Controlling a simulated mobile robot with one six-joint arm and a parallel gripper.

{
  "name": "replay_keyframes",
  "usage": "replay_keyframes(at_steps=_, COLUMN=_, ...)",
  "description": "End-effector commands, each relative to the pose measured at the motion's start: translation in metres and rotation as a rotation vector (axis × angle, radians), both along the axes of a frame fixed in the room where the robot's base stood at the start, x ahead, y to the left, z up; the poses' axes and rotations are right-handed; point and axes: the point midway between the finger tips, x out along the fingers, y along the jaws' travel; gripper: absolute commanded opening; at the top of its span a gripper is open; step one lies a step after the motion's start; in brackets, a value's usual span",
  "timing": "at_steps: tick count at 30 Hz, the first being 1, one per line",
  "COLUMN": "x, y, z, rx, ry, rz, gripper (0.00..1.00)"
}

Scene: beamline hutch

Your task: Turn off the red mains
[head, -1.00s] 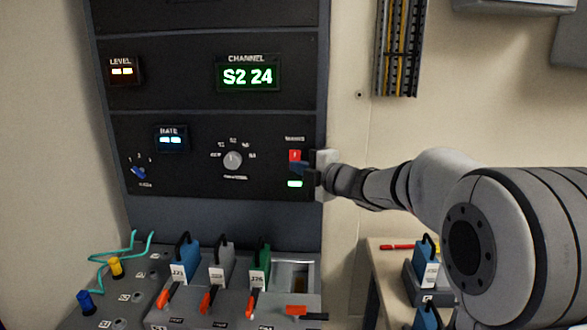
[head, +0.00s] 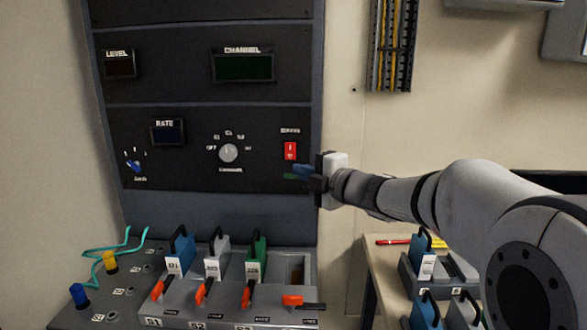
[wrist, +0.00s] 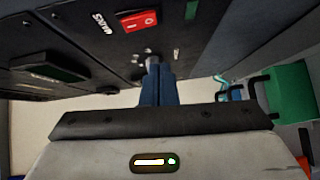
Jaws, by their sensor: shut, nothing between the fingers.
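The red mains rocker switch (head: 290,151) is on the right of the lower rack panel, under a small label. It also shows in the wrist view (wrist: 138,21), at the top, with white marks on its face. The green lamp (head: 294,178) below it is dark. My gripper (head: 303,172) is shut and empty, its blue fingertips just below and right of the switch, near the panel. In the wrist view the closed fingers (wrist: 157,84) point at the panel, apart from the switch.
The CHANNEL (head: 243,67), LEVEL (head: 120,64) and RATE (head: 168,132) displays are dark. A rotary knob (head: 229,153) sits left of the switch. Below, a sloped console (head: 205,311) holds blue, white and green handled plugs and orange levers. A side table (head: 372,262) stands right.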

Motion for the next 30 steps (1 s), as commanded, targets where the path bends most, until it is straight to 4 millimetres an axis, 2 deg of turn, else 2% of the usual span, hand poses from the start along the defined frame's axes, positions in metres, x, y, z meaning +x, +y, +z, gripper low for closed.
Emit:
replay_keyframes(at_steps=1, x=-0.008, y=-0.01, z=-0.001, rx=0.001, ry=0.0, rz=-0.006, gripper=0.0)
replay_keyframes(at_steps=6, x=-0.032, y=-0.032, z=-0.004, rx=0.002, ry=0.001, rz=-0.004, gripper=0.0)
replay_keyframes(at_steps=12, x=-0.047, y=-0.045, z=-0.006, rx=0.001, ry=0.001, rz=-0.002, gripper=0.0)
replay_keyframes(at_steps=25, x=-0.049, y=-0.048, z=-0.005, rx=0.004, ry=0.006, rz=-0.01, gripper=0.0)
replay_keyframes(at_steps=28, x=-0.045, y=-0.056, z=-0.001, rx=0.032, ry=0.033, rz=-0.079, gripper=0.0)
replay_keyframes(at_steps=30, x=-0.042, y=-0.068, z=0.003, rx=0.072, ry=0.077, rz=-0.178, gripper=0.0)
